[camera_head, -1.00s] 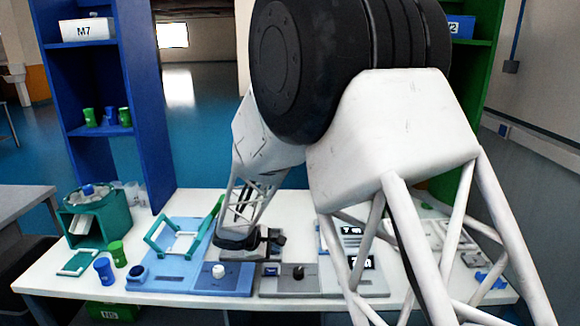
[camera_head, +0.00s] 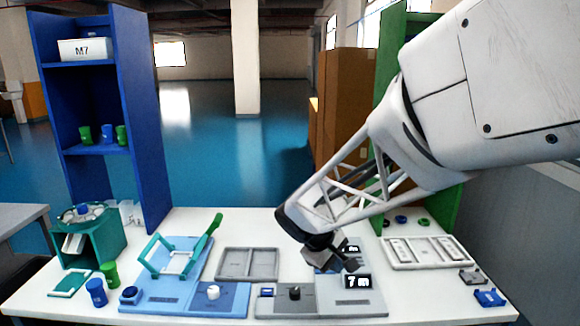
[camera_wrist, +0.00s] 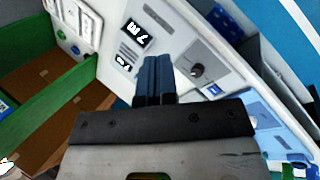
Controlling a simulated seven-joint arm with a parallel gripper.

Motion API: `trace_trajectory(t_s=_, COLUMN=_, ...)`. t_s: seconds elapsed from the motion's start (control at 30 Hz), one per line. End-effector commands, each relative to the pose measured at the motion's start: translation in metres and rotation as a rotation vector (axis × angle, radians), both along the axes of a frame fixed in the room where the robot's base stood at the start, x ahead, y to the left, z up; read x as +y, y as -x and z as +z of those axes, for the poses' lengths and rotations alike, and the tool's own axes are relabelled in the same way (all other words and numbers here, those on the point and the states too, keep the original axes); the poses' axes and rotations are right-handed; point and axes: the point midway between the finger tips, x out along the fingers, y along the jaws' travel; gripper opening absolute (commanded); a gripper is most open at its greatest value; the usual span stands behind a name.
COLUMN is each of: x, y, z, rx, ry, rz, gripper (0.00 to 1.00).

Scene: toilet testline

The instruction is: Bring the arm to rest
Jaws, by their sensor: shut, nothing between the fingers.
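My gripper (camera_head: 352,264) hangs over the right middle of the white table (camera_head: 225,312), in front of the grey panel with the "7 m" displays (camera_head: 357,281). In the wrist view my gripper (camera_wrist: 156,62) shows two dark fingers side by side, shut with nothing between them. The display panel (camera_wrist: 133,38) lies beyond the fingertips there. My arm comes in from the upper right in the head view and hides part of the panel.
A blue panel with a teal frame (camera_head: 160,255) and blue and green cups (camera_head: 96,292) stand on the left. A grey tray (camera_head: 247,265) lies in the middle. A white tray (camera_head: 430,252) lies at the right. A blue shelf (camera_head: 140,120) and green shelf (camera_head: 440,207) stand behind.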

Motion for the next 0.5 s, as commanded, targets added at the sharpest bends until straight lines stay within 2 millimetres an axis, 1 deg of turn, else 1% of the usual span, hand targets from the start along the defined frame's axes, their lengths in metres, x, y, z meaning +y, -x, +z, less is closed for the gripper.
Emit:
trace_trajectory(t_s=0.03, x=-0.008, y=0.011, z=0.007, rx=-0.010, ry=-0.021, rz=-0.030, gripper=0.00)
trace_trajectory(t_s=0.2, x=-0.029, y=0.048, z=0.023, rx=-0.034, ry=-0.099, rz=-0.131, gripper=0.00)
trace_trajectory(t_s=0.5, x=-0.057, y=0.113, z=0.045, rx=-0.082, ry=-0.235, rz=-0.300, gripper=0.00)
